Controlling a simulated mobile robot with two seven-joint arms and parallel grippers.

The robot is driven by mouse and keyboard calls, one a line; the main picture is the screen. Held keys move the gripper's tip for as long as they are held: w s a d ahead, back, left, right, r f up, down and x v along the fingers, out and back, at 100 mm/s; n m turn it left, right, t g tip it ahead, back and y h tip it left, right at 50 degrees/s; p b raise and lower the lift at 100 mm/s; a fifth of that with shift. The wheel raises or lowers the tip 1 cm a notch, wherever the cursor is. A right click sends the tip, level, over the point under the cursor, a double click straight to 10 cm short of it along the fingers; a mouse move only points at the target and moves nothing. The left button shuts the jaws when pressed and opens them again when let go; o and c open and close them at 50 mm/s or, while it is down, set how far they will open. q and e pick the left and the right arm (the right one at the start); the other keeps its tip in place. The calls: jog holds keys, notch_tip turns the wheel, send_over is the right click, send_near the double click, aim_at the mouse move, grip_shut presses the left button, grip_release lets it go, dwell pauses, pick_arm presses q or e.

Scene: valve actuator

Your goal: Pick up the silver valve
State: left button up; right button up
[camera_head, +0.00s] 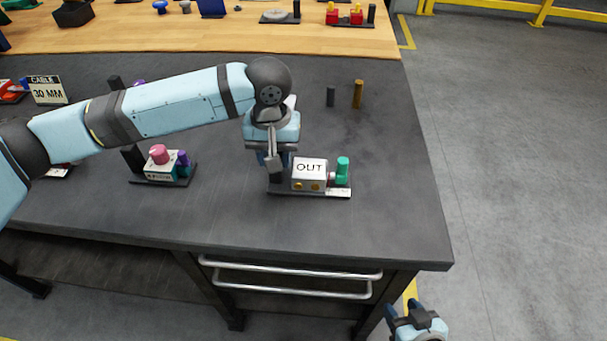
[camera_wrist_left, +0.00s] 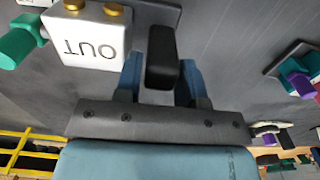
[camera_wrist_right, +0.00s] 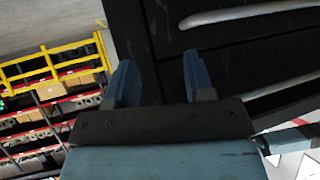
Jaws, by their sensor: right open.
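The silver valve (camera_head: 309,173) is a pale box marked OUT with two brass ports and a green cylinder (camera_head: 343,166) at its right. It sits on a dark base plate near the table's front edge, and also shows in the left wrist view (camera_wrist_left: 88,38). A black upright block (camera_wrist_left: 162,58) stands at the plate's left end. My left gripper (camera_head: 272,165) is down at this block, which lies between its fingers (camera_wrist_left: 161,80). Whether they press on it is unclear. My right gripper (camera_head: 414,312) is open and empty, low in front of the table, also in the right wrist view (camera_wrist_right: 160,80).
A teal unit with a pink knob (camera_head: 158,154) stands to the left on its own dark plate. A black peg (camera_head: 330,96) and a brown peg (camera_head: 358,94) stand behind the valve. The dark tabletop (camera_head: 400,200) is clear on the right. Drawer handles (camera_head: 290,283) line the front.

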pick_arm(q)
jog(key=shift+f, duration=1.35)
grip_shut()
jog(key=shift+r, duration=0.1)
jog(key=shift+r, duration=0.1)
notch_tip(320, 180, up, 8)
jog(key=shift+r, duration=0.15)
jog(key=shift+f, duration=3.9)
